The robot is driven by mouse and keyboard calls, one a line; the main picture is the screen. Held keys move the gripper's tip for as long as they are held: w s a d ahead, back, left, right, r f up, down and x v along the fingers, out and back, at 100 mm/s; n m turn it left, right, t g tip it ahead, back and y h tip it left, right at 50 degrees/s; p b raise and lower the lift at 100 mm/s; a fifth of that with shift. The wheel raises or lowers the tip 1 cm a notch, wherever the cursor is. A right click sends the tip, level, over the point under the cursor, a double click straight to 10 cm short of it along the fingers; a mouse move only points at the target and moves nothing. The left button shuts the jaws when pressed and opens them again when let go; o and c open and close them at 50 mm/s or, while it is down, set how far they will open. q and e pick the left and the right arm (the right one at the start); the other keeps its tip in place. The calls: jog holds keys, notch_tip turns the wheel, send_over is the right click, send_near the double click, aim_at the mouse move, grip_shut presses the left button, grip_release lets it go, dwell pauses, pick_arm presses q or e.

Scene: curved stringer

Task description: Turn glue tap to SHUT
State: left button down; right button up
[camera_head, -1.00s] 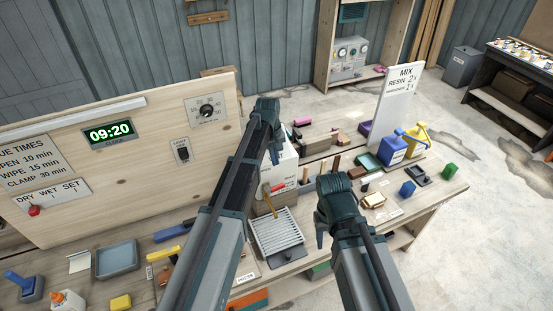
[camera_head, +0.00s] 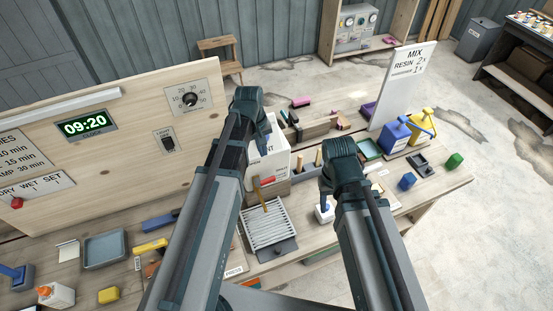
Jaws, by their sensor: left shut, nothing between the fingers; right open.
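A white box (camera_head: 262,166) with dark lettering, partly hidden, stands on the bench behind a slatted metal tray (camera_head: 268,228). A small red lever-like part (camera_head: 267,181) shows low at the front of the box, beside a wooden handle (camera_head: 261,195). It may be the glue tap; I cannot read a SHUT mark. My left gripper (camera_head: 267,143) is shut and empty, pointing down in front of the box's upper part, above the red part. I cannot tell whether it touches the box. My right gripper (camera_head: 325,197) is open, pointing down right of the tray.
A small white container (camera_head: 324,214) is below my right gripper, partly hidden. Blue (camera_head: 395,138) and yellow (camera_head: 421,126) containers stand right, near the MIX sign (camera_head: 402,85). An upright panel with a clock (camera_head: 86,124) rises behind the bench at left.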

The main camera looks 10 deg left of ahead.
pick_arm(q)
jog(key=b, duration=1.4)
send_near(269, 178)
jog(key=f, duration=0.6)
jog(key=shift+w+d+f, duration=0.3)
jog(key=shift+d+f, duration=0.05)
jog(key=shift+f, duration=0.1)
pick_arm(e)
notch_tip(269, 178, down, 14)
jog(key=w, duration=0.1)
jog(key=shift+d+r, duration=0.1)
jog(key=shift+r, duration=0.05)
